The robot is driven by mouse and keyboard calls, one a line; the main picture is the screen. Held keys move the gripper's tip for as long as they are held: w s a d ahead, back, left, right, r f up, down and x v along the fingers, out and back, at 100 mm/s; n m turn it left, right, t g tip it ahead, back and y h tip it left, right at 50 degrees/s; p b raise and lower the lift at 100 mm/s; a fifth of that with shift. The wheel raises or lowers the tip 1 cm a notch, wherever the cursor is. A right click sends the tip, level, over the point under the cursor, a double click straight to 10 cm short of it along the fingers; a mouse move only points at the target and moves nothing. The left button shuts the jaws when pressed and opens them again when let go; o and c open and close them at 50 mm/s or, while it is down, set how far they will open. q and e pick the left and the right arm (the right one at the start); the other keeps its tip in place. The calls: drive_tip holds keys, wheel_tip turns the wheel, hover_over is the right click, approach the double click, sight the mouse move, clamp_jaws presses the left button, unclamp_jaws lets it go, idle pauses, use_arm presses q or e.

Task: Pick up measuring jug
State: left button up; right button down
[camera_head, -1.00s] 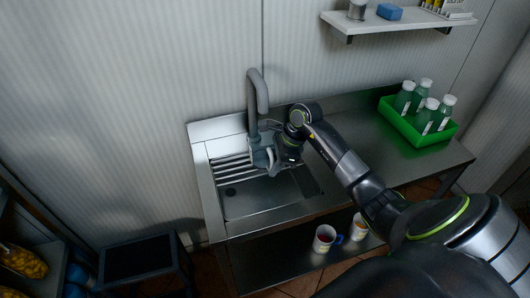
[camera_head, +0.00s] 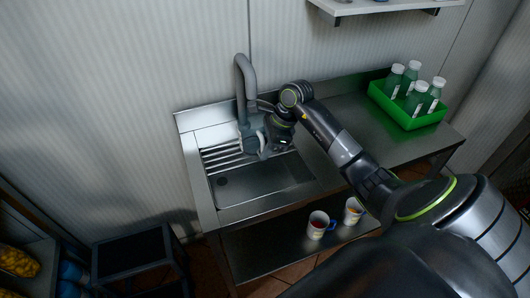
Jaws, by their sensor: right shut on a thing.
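My right gripper (camera_head: 264,140) is over the back of the steel sink, close beside the grey tap. Its arm comes in from the right. It is shut on a small pale grey-blue thing (camera_head: 247,138), which appears to be the measuring jug. The thing is small, dim and partly merged with the gripper and tap, so its shape, handle and exact grip are hard to tell. I cannot tell whether it touches the tap or the ribbed drainer. My left gripper is not in view.
The tall curved tap (camera_head: 246,78) rises behind the sink basin (camera_head: 260,186). A green crate (camera_head: 407,119) with several bottles stands on the right of the counter. Two mugs (camera_head: 317,226) (camera_head: 353,211) stand on the lower shelf. A wall shelf crosses the top. The counter's middle is clear.

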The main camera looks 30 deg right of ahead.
sight(263, 140)
wheel_tip(263, 140, up, 5)
drive_tip(key=shift+r+b, duration=0.1)
drive_tip(key=shift+b, duration=0.75)
drive_tip(key=s+a+b, duration=0.2)
drive_tip(key=s, duration=0.7)
drive_tip(key=s+a+b, duration=0.2)
drive_tip(key=s, duration=0.8)
drive_tip(key=shift+a+r, duration=0.15)
drive_tip(key=shift+a, duration=0.1)
drive_tip(key=shift+w, duration=0.1)
idle(2.0)
